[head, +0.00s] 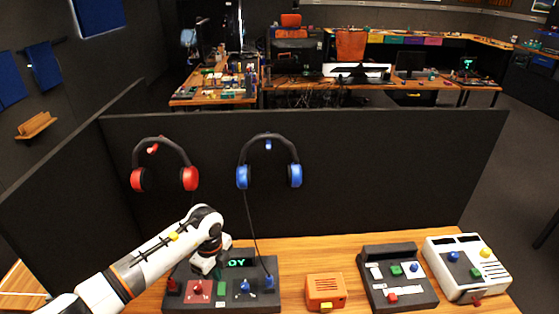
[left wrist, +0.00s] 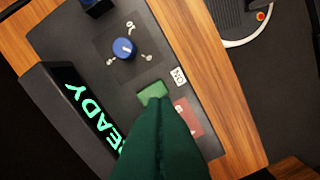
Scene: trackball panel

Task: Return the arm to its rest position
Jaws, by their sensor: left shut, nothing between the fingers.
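My left arm comes in from the lower left in the head view. Its gripper (head: 213,271) points down over the dark trackball panel (head: 262,299). In the left wrist view the dark green fingers (left wrist: 162,125) are together with nothing between them, above the panel near the green button (left wrist: 152,93) and the red pad (left wrist: 188,116). They hide part of the pad. The blue knob (left wrist: 123,48) is clear of them. The lit display (left wrist: 92,108) reads "READY", partly covered by my gripper in the head view. My right gripper is in neither view.
Red headphones (head: 163,165) and blue headphones (head: 269,162) hang on the dark partition (head: 380,165). A cable drops from the blue pair to the panel. An orange box (head: 325,291), a dark button box (head: 397,278) and a white one (head: 467,267) stand to the right on the wooden table (head: 345,246).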

